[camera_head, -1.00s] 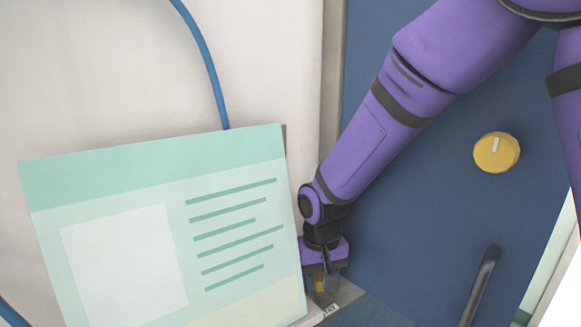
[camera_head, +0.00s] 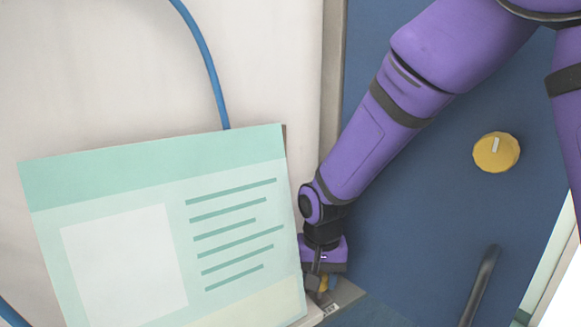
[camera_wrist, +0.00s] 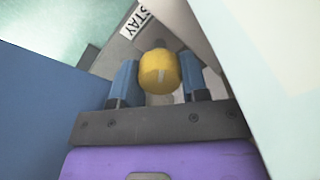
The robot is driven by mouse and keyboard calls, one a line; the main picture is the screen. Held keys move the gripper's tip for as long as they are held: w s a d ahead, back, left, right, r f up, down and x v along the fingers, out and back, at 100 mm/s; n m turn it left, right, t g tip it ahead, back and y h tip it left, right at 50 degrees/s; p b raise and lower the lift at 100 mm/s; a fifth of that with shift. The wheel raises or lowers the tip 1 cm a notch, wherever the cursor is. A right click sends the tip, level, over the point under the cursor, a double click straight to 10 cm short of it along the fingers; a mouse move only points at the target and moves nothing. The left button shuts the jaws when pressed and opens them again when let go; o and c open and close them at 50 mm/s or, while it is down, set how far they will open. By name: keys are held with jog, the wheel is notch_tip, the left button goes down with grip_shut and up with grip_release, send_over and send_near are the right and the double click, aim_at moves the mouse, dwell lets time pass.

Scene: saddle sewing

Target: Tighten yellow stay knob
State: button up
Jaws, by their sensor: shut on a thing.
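The yellow stay knob (camera_wrist: 158,72) sits between my gripper's two blue fingers in the wrist view, with a short pale mark on its face. A "STAY" label (camera_wrist: 138,20) lies just beyond it on a grey surface. In the head view, my gripper (camera_head: 322,284) is low at the centre, shut on the knob (camera_head: 324,283), which is mostly hidden by the fingers. The label (camera_head: 332,307) is partly seen below it.
A large pale green printed board (camera_head: 160,230) stands close on the left of my gripper. A blue panel (camera_head: 420,200) on the right carries another yellow knob (camera_head: 496,152) and a dark bar handle (camera_head: 480,287). A blue hose (camera_head: 212,75) hangs at upper left.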

jog(key=shift+m, duration=0.7)
jog(key=shift+m, duration=1.1)
jog(key=shift+m, duration=1)
jog(key=shift+r, duration=0.1)
